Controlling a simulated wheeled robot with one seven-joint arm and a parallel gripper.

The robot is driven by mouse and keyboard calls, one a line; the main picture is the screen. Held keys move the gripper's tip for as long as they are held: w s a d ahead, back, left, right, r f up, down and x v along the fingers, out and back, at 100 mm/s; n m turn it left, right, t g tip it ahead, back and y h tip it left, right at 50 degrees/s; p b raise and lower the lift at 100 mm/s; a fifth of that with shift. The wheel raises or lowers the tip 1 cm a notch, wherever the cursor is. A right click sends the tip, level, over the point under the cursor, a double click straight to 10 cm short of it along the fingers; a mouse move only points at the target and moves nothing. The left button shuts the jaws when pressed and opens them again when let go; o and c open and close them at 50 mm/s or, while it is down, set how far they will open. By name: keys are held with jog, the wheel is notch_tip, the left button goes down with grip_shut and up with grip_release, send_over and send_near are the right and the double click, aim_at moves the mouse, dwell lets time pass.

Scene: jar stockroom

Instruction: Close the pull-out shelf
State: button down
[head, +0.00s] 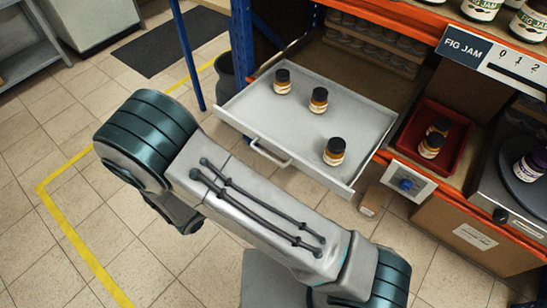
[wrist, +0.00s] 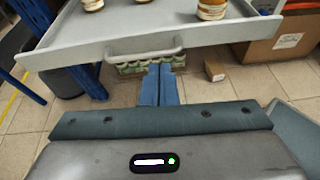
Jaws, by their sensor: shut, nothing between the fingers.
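The pull-out shelf (head: 280,118) is a grey tray that stands extended from the orange-framed rack. Three dark-lidded amber jars stand upright on it: one at the back left (head: 282,82), one in the middle (head: 318,100) and one near the front right (head: 334,152). Its bar handle (head: 270,153) is on the front panel. In the wrist view the front panel (wrist: 225,36) and handle (wrist: 146,55) lie just ahead of my gripper (wrist: 161,68). The blue fingers are shut and empty, with tips close to the handle; I cannot tell if they touch. The head view does not show the gripper.
A red bin (head: 408,138) with jars sits right of the shelf. A small cardboard box (head: 374,200) is on the floor below. A blue post (head: 188,55) and dark waste bin (head: 225,73) stand left. The tiled floor at left is clear.

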jog(key=f, duration=0.1)
jog(key=b, duration=0.1)
send_near(280, 149)
jog(key=shift+n+t, duration=0.4)
jog(key=x, duration=0.5)
jog(key=shift+s+d+f, duration=0.15)
jog(key=shift+s+f, duration=0.1)
jog(key=shift+f, duration=0.1)
jog(key=shift+w+d, duration=0.45)
jog(key=shift+w, duration=0.15)
